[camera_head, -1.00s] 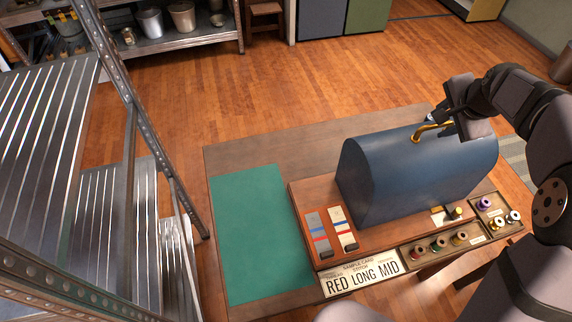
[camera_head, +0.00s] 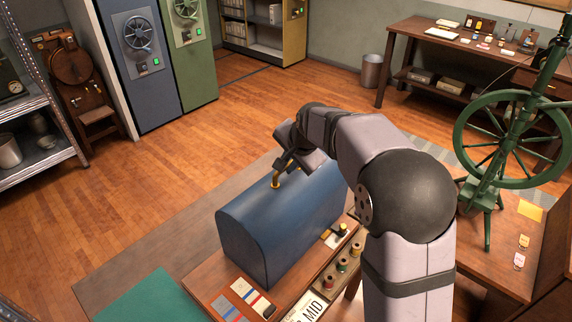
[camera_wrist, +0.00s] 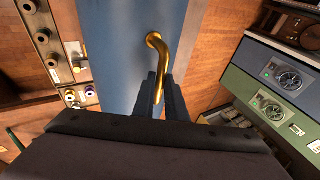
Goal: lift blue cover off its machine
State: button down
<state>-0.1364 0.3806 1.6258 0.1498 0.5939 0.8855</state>
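The blue cover (camera_head: 285,225) is a long box with a rounded top and a brass handle (camera_head: 276,181). It stands on a brown wooden board (camera_head: 195,284), and no gap shows under it. It hides whatever is inside. My gripper (camera_head: 291,163) is at the top of the cover, at the handle. In the wrist view my gripper (camera_wrist: 161,98) has its two dark fingers close together, one on each side of the brass handle (camera_wrist: 160,55), and looks shut on it. The cover's blue top (camera_wrist: 115,40) lies below the fingers.
A green mat (camera_head: 150,300) is at left. A green spinning wheel (camera_head: 515,140) stands on a table at right. The floor behind is open.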

jog(key=shift+w+r+p, duration=0.25)
jog(key=shift+r+p, duration=0.05)
jog(key=shift+r, duration=0.25)
notch_tip(320, 180, up, 23)
jog(key=p, duration=1.8)
jog(key=shift+r, duration=0.15)
dwell(0.7)
